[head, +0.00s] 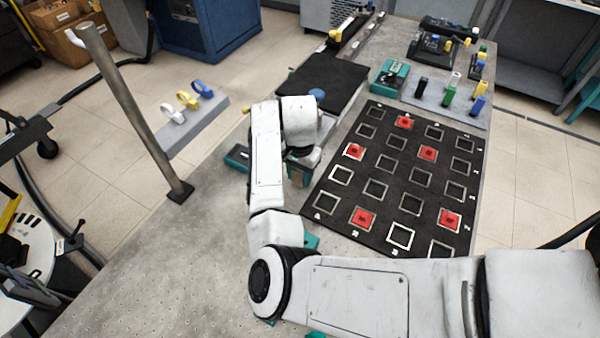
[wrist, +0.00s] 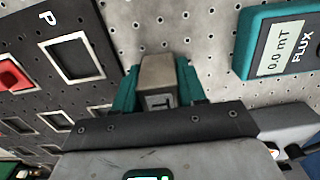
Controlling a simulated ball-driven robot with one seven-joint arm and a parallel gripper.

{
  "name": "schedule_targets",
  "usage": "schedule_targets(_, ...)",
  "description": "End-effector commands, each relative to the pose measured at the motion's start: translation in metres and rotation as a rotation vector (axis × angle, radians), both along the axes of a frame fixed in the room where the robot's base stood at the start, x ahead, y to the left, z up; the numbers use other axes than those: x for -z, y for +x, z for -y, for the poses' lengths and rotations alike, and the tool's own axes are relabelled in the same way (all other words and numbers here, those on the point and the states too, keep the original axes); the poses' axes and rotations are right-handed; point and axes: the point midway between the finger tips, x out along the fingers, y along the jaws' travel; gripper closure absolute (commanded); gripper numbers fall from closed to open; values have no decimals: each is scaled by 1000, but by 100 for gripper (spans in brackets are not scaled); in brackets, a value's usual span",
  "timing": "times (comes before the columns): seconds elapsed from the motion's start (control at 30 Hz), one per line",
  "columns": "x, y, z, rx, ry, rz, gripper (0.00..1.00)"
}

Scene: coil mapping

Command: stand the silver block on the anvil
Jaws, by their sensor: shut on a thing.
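My gripper (wrist: 158,72) has teal fingers on either side of the silver block (wrist: 158,80) and is shut on it. The block's dark-marked face points toward the wrist camera. Perforated grey tabletop shows beyond it, and I cannot tell how far it is above the table. In the head view my gripper (head: 300,172) is beside the left edge of the black board, largely covered by my arm; the block is not clear there. I cannot single out the anvil in either view.
The black board (head: 378,188) has square frames, several holding red pieces. A teal flux meter (wrist: 280,40) reads 0.0 mT, right of the block. A dark mat (head: 318,84) and a grey strip with coloured blocks (head: 437,97) lie farther back. A metal post (head: 135,110) stands left.

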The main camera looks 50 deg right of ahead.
Motion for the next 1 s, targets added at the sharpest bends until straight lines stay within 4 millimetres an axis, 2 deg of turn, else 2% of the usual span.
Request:
schedule_targets(0.13, 3, 0, 0, -1, -1, -1, 98)
schedule_targets(0.17, 3, 0, 0, 0, -1, -1, 57)
schedule_targets(0.4, 3, 0, 0, 0, 0, -1, 35)
schedule_targets(0.77, -4, 0, 0, 0, -1, 1, 34)
schedule_targets(0.87, -17, 0, 1, 2, -2, 1, 34)
schedule_targets(1.0, -45, 1, 1, 1, -2, 4, 34)
